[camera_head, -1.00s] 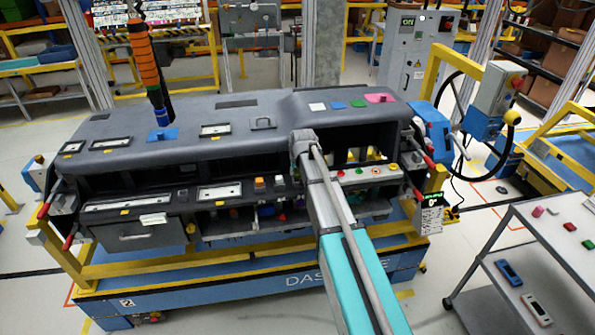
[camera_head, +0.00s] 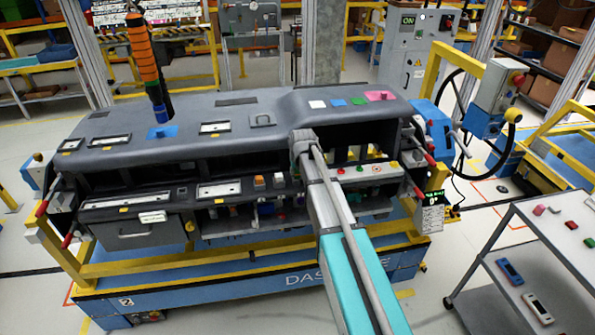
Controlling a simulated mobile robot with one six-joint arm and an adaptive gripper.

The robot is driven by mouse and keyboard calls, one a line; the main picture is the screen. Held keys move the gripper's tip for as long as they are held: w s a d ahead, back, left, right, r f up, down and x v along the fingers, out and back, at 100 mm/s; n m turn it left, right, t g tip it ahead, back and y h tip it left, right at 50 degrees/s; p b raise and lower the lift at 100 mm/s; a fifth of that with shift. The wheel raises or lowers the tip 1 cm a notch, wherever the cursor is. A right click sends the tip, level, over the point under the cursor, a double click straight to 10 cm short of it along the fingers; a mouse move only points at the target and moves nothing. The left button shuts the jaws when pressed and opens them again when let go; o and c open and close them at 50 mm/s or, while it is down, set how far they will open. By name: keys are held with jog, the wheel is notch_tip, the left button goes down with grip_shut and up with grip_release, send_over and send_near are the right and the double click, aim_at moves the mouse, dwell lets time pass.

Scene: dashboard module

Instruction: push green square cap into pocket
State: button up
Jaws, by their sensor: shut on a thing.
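My gripper is not visible; the end of my arm points away and hides what lies beyond it. A small green square (camera_head: 358,101) lies on the top right of the grey dashboard module (camera_head: 240,107), in a row with a white, a blue and a pink piece. Another green piece (camera_head: 589,243) lies on the cart at the right. I cannot tell which is the task's cap, and no pocket can be made out for certain. Orange square pieces (camera_head: 260,182) sit on the dashboard's front panel, left of my arm.
The dashboard rests on a blue and yellow stand (camera_head: 250,283). An orange-handled tool (camera_head: 146,60) hangs over the left end. A two-shelf cart (camera_head: 537,235) with small parts stands at the right. Floor shows between cart and stand.

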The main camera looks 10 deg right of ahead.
jog(key=shift+f, duration=0.25)
jog(key=o, duration=0.9)
jog(key=shift+r, duration=0.1)
notch_tip(320, 180, up, 8)
jog(key=p, duration=0.7)
jog(key=d, duration=0.4)
jog(key=s+d+f+m, duration=0.1)
jog(key=d, duration=0.3)
jog(key=s+d+m+h+b, duration=0.1)
jog(key=d, duration=0.3)
jog(key=shift+s+d+f, duration=0.2)
jog(key=shift+s+f, duration=0.05)
jog(key=shift+f, duration=0.1)
jog(key=s+d+m, duration=0.1)
jog(key=s+d, duration=0.2)
jog(key=d, duration=0.5)
jog(key=s+d+f+m+h+b, duration=0.1)
jog(key=s+d+m, duration=0.1)
jog(key=d, duration=0.6)
jog(key=shift+s+d+m+g, duration=0.15)
jog(key=shift+s+m+g, duration=0.2)
jog(key=shift+s, duration=0.55)
jog(key=shift+f, duration=0.1)
